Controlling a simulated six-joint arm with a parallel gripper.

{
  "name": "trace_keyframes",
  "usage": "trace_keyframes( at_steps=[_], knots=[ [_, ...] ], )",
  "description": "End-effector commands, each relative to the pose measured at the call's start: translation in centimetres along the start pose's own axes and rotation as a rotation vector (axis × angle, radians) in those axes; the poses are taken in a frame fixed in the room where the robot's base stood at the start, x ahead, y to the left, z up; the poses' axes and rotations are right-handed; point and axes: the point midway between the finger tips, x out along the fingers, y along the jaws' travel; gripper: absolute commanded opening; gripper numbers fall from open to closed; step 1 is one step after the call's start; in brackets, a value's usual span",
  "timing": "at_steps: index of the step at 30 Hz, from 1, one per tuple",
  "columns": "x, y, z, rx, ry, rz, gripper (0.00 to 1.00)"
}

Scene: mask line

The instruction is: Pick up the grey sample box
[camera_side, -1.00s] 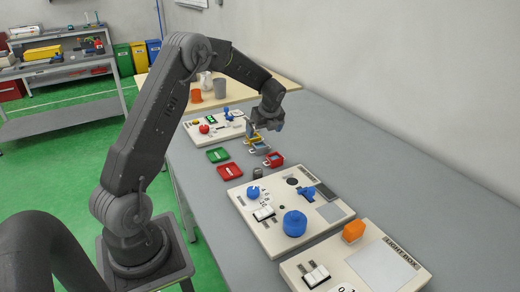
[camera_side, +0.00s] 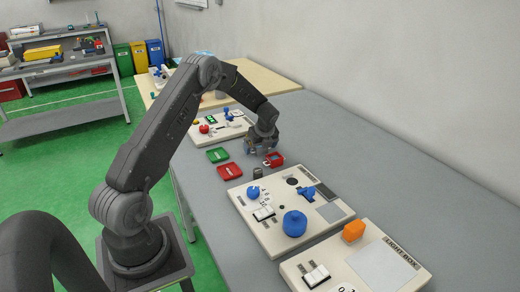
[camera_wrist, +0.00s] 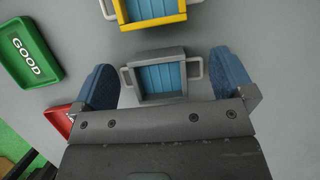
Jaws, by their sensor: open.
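The grey sample box (camera_wrist: 158,53) shows in the wrist view as a grey frame with a blue inside and a pale handle on each side. My gripper (camera_wrist: 164,64) is open, with one blue finger left of the box and one right of it. The near side of the box lies close to my gripper body. I cannot tell whether the fingers touch the handles. In the side view, my gripper (camera_side: 262,148) is low over the table and hides the grey box.
A yellow box (camera_wrist: 151,23) lies just beyond the grey one. A red box (camera_side: 274,159) stands close to the gripper. The green GOOD tray (camera_wrist: 28,74) and a red tray (camera_side: 230,172) lie to the left. A control panel (camera_side: 325,233) stands nearer the camera.

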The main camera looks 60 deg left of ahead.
Motion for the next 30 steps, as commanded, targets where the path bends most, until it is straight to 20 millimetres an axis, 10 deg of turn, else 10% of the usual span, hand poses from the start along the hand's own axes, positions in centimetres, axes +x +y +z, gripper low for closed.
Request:
trace_keyframes(
  at_steps=[13,30],
  knots=[
    [0.0,0.0,0.0,0.0,0.0,0.0,0.64],
    [-3.2,-0.1,1.4,-0.002,-0.003,-0.002,0.64]
  ],
)
